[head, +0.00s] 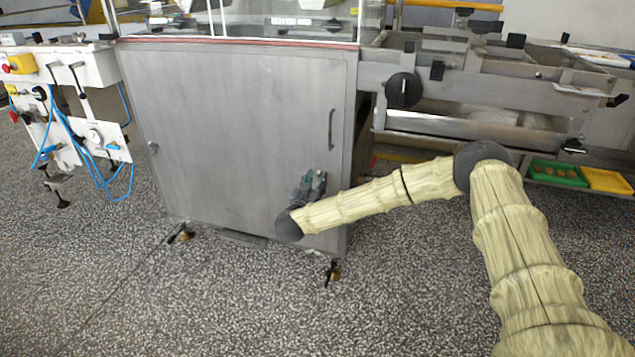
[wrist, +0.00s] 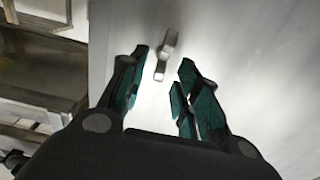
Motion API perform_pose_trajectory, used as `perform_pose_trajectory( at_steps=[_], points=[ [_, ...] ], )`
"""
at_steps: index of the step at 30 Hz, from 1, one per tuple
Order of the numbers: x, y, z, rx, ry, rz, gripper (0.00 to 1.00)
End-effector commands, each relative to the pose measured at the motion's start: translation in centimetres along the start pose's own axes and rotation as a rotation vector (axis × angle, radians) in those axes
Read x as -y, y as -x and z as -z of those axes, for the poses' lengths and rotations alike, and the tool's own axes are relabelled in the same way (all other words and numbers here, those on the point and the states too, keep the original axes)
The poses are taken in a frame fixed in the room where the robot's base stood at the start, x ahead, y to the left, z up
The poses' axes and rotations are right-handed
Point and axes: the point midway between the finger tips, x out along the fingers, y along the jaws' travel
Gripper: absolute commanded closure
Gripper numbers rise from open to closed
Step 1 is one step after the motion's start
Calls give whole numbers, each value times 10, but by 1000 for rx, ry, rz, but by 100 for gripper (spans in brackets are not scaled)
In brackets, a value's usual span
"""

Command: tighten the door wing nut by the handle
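The cabinet door (head: 240,130) is a large grey metal panel with a vertical bar handle (head: 331,130) near its right edge. My gripper (head: 311,178) is in front of the door, below the handle. In the wrist view my gripper (wrist: 162,64) is open, with its teal-lined fingers apart. A small grey metal piece with two raised ends, which looks like the wing nut (wrist: 169,42), stands out from the pale door between and slightly beyond the fingertips. I see no clear contact with either finger. In the head view my gripper hides the wing nut.
Right of the door is a conveyor frame with a black knob (head: 403,90). Green (head: 558,174) and yellow (head: 607,181) trays lie at the far right. A white panel with blue hoses (head: 95,165) stands at left. The speckled floor before the cabinet is clear.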

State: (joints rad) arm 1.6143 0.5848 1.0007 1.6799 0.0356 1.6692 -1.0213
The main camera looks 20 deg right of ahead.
Motion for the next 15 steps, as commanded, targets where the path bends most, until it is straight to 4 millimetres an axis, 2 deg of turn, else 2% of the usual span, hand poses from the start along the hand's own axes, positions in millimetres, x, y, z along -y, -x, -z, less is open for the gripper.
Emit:
perform_pose_trajectory(
  at_steps=[6,15],
  points=[
    [0,-16,-1,0,0,-1,68],
    [0,-19,0,0,0,0,68]
  ],
)
